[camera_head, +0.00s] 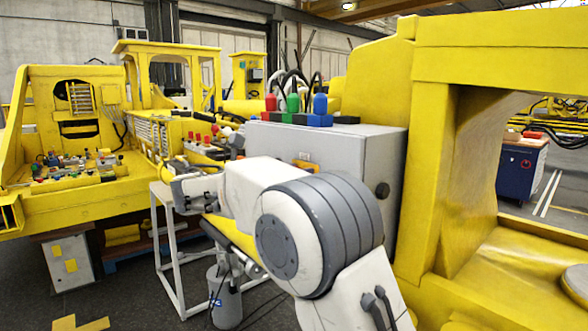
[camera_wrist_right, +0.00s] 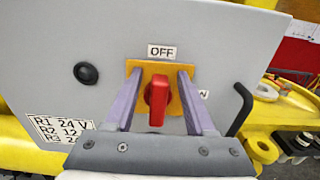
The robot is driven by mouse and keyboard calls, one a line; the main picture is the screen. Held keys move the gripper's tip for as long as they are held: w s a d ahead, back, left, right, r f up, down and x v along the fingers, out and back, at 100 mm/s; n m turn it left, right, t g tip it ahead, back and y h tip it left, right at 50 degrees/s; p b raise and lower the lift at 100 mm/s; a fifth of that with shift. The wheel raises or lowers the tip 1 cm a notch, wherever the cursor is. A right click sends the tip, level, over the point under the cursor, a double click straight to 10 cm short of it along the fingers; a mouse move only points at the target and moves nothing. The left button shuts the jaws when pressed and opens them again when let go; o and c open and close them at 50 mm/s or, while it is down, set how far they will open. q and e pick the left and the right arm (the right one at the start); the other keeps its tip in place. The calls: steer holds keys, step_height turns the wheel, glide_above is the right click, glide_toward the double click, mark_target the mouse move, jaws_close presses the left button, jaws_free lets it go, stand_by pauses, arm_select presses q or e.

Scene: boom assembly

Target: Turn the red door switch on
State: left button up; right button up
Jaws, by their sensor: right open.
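The red door switch (camera_wrist_right: 157,103) is a knob on an orange plate (camera_wrist_right: 133,85) on a grey panel (camera_wrist_right: 60,50) in the right wrist view. The knob stands upright, below a label (camera_wrist_right: 162,52) reading OFF. A second label (camera_wrist_right: 203,94) is partly hidden by the right-hand finger. My right gripper (camera_wrist_right: 160,74) is open, with its two purple-grey fingers on either side of the knob and apart from it. In the head view my right gripper (camera_head: 190,192) is at the end of my arm, left of the grey cabinet (camera_head: 345,150). My left gripper is not in view.
A black knob (camera_wrist_right: 86,73) and a black handle (camera_wrist_right: 240,108) are on or beside the panel. Red, green and blue connectors (camera_head: 293,103) with cables top the cabinet. A yellow machine frame (camera_head: 430,150) stands close on the right. A white stand (camera_head: 172,240) is at the left.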

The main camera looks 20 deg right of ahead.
jaws_close()
steer(key=shift+s+d+f+m+b, duration=0.15)
steer(key=shift+s+f+m+b, duration=0.35)
steer(key=shift+m+b, duration=2.4)
steer(key=shift+s+d+f+m+b, duration=0.2)
steer(key=shift+s+f+m+b, duration=0.3)
steer(key=shift+m+b, duration=2.4)
steer(key=shift+s+d+f+m+b, duration=0.15)
steer(key=shift+s+f+m+b, duration=0.35)
steer(key=shift+m+b, duration=2.4)
steer(key=shift+w+f+m, duration=0.1)
steer(key=shift+m, duration=0.3)
